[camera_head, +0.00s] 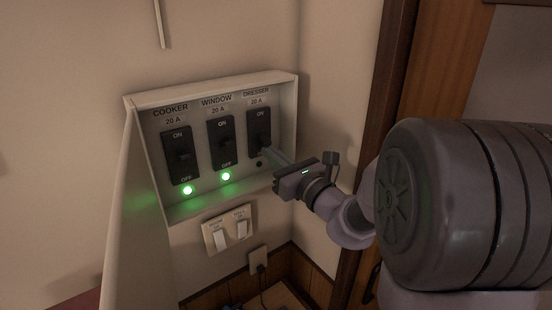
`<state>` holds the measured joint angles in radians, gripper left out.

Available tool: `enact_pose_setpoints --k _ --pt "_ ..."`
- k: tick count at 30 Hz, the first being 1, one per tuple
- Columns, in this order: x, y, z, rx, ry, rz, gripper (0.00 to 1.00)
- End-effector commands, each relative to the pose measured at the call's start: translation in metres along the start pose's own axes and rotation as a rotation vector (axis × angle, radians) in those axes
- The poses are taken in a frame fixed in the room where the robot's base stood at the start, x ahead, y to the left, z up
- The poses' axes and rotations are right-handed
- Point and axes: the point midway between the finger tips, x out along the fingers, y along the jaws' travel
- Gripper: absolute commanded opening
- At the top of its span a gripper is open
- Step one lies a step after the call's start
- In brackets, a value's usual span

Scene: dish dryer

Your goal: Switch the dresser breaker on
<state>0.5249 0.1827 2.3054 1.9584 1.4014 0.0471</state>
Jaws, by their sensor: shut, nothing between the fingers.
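The breaker box (212,88) hangs open on the wall with three black breakers under printed labels. The dresser breaker (258,121) is the rightmost one, and the small lamp (259,164) below it is dark. The cooker breaker (179,142) and the window breaker (222,131) each have a lit green lamp below.
The box's open door (124,215) stands out at the left. A plate with two white switches (229,229) and a socket (258,260) are on the wall below. A wooden door frame (395,80) rises at the right.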

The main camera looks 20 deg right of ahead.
Motion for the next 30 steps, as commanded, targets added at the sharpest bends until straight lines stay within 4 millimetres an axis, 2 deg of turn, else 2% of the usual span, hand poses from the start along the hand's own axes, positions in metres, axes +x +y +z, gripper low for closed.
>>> enact_pose_setpoints --k 23,30 --pt "-0.003 0.000 0.009 0.000 0.096 0.000 0.00" --pt "-0.005 0.000 0.021 0.000 0.190 0.000 0.00"
